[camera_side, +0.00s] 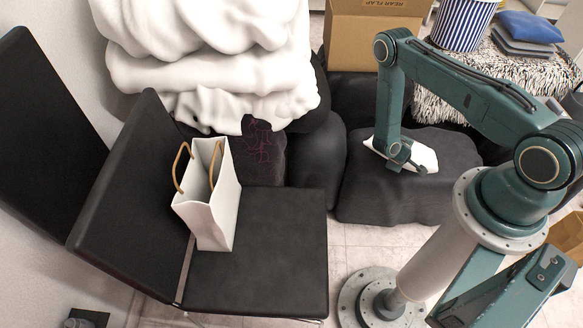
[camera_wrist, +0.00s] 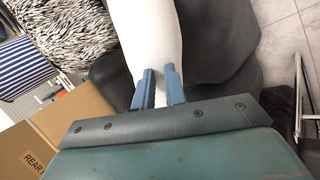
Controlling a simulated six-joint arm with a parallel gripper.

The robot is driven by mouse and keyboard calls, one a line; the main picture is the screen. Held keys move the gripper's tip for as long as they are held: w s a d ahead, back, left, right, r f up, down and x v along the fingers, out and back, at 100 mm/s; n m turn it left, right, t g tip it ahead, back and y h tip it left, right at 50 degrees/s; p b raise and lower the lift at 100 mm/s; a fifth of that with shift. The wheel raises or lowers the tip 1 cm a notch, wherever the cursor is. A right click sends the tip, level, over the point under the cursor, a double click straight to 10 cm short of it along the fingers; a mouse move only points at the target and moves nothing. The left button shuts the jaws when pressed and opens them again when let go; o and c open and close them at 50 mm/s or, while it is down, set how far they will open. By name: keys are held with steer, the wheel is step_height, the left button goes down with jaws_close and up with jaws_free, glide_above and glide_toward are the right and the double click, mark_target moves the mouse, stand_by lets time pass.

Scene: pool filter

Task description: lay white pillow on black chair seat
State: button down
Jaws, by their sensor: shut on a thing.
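The white pillow (camera_side: 424,157) lies on a dark grey cushion-like block right of centre in the side view. It also shows as a white shape (camera_wrist: 151,38) in the wrist view. My gripper (camera_side: 402,168) is over the pillow, with its blue fingers (camera_wrist: 160,88) shut on the pillow's near edge. The fingertips' exact grip is partly hidden. The black chair seat (camera_side: 270,245) is at the lower left of the side view, apart from the pillow. A white paper bag (camera_side: 216,215) with brown handles stands on its rear left part.
The dark grey block (camera_side: 365,195) carries the pillow. A big white bedding heap (camera_side: 210,50) and dark bags (camera_side: 318,155) stand behind the chair. A cardboard box (camera_side: 370,25) is at the back. The seat's front right part is clear.

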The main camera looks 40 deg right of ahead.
steer(key=r+m+g, duration=0.2)
steer(key=m, duration=0.1)
steer(key=shift+w+d+r+m, duration=0.2)
steer(key=shift+d+r+m, duration=0.1)
steer(key=shift+d, duration=0.05)
steer(key=shift+r+m+g, duration=0.75)
steer(key=shift+m+g, duration=0.15)
steer(key=shift+m, duration=0.1)
steer(key=w+a+m+g+y, duration=0.3)
steer(key=a+m+g+y, duration=0.3)
steer(key=a+m, duration=0.8)
steer(key=w+a+r+m+t+y, duration=0.1)
steer(key=w+a+r+m+y, duration=0.1)
steer(key=a+r, duration=0.4)
steer(key=w+a+r+m+t+y, duration=0.1)
steer(key=w+a+r+m, duration=0.3)
steer(key=a, duration=0.9)
steer(key=w+a+r+m+t+y, duration=0.1)
steer(key=w+a+r+m+y, duration=0.2)
steer(key=a+r, duration=0.6)
steer(key=shift+w+a+m+t, duration=0.4)
steer(key=shift+w+a+m, duration=0.05)
steer(key=shift+a+m, duration=0.3)
steer(key=shift+f, duration=0.1)
